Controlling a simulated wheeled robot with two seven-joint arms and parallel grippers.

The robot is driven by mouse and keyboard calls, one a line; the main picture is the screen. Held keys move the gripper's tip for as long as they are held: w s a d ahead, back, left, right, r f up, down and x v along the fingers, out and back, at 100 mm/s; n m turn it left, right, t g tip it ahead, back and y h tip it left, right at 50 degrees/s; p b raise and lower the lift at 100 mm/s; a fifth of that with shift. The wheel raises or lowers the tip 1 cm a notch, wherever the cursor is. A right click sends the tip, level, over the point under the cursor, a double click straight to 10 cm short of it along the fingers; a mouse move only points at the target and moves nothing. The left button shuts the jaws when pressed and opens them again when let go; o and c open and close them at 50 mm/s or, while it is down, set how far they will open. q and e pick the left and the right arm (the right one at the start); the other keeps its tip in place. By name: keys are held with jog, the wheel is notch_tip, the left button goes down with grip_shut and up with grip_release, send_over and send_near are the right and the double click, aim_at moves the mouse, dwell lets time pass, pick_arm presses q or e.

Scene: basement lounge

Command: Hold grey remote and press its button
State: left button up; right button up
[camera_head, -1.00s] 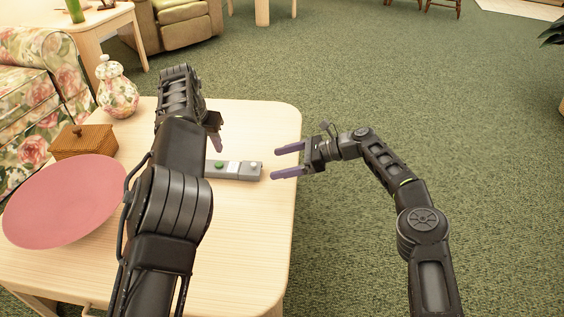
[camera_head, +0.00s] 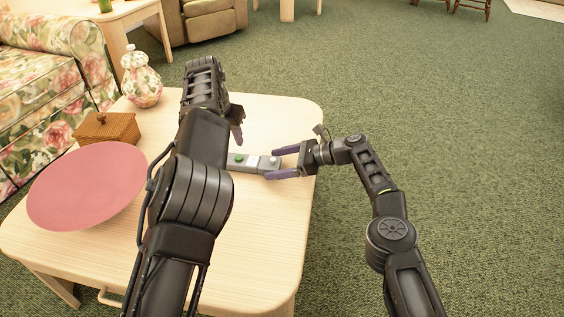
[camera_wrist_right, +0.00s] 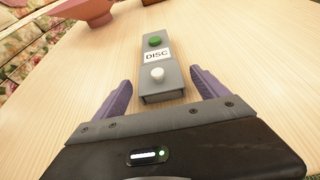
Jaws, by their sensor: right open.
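The grey remote (camera_head: 252,163) lies flat on the wooden table. In the right wrist view the remote (camera_wrist_right: 163,72) shows a green button, a white label reading "DISC" and a white button. My right gripper (camera_head: 282,163) is open, its purple fingers on either side of the remote's near end. In the right wrist view the right gripper (camera_wrist_right: 158,100) has visible gaps between each finger and the remote. My left gripper (camera_head: 237,128) is above the table, just beyond the remote's left end; its arm hides most of it, and its opening cannot be judged.
The table (camera_head: 265,235) has free room in front of the remote. A floral sofa (camera_head: 40,75) stands beyond the table's left edge.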

jog(key=shift+c, duration=0.4)
jog(key=c, duration=1.6)
pick_arm(q)
grip_shut()
jog(key=shift+a, duration=0.1)
dwell(0.7)
